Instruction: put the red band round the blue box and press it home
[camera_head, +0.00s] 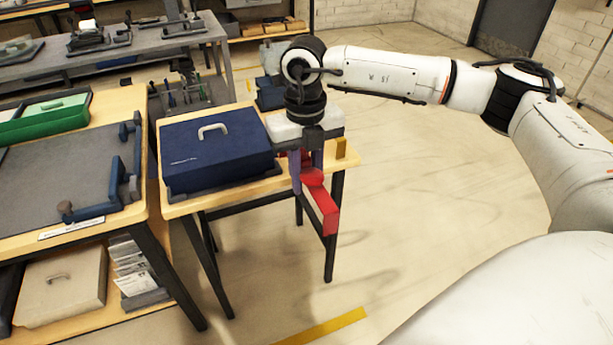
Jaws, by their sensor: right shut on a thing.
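The blue box (216,148) sits upright on a dark base on the small wooden table, with a pale handle on its lid. My right gripper (308,187) is just right of the box, over the table's right end, pointing down. It is shut on the red band (322,203), which hangs out past the table's front edge. The band is apart from the box. Part of the band is hidden behind the fingers. My left gripper is not in view.
A larger bench with a grey mat (65,170) and a green tray (45,116) stands at left. A beige box (62,287) lies on its lower shelf. Floor at right is clear.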

